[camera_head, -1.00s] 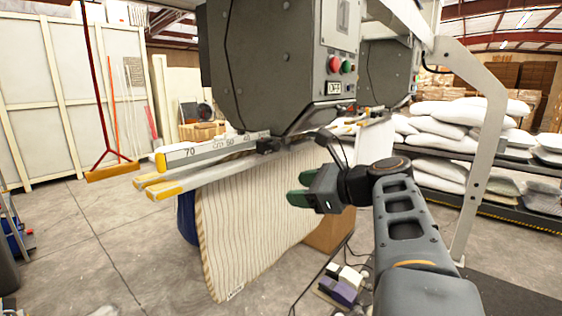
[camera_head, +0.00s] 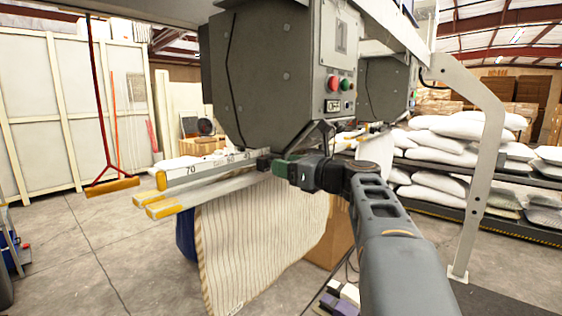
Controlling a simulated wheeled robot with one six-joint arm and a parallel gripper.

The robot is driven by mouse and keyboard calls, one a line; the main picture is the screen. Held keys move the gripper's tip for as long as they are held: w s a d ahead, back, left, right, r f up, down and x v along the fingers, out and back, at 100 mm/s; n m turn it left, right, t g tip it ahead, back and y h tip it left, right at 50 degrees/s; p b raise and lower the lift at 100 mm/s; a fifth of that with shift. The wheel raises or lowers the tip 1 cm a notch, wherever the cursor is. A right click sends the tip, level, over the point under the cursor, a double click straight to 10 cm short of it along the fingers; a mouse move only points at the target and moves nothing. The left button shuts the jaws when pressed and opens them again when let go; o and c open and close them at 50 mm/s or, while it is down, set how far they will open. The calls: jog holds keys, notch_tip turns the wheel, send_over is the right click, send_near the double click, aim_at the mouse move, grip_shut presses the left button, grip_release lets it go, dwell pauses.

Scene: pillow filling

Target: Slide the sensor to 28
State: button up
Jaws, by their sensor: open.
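The sensor, a small black block (camera_head: 264,162), sits on the rail under the grey machine head. The rail's white scale (camera_head: 209,168) carries numbers, with 70 near its left end and smaller ones to the right; 28 cannot be made out. My gripper (camera_head: 279,168) is at rail height, just right of the sensor, with its green fingers close to or touching it. The jaws are open. The fingers and the wrist cover part of the rail to the right, and I cannot tell whether the sensor is between them.
The grey machine head (camera_head: 270,75), with red and green buttons, hangs just above my gripper. A striped pillow cover (camera_head: 250,240) hangs below the rail. A white frame post (camera_head: 484,170) stands to the right. Stacked white sacks (camera_head: 465,128) lie on shelves behind.

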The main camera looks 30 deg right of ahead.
jog(key=shift+x, duration=1.1)
grip_shut()
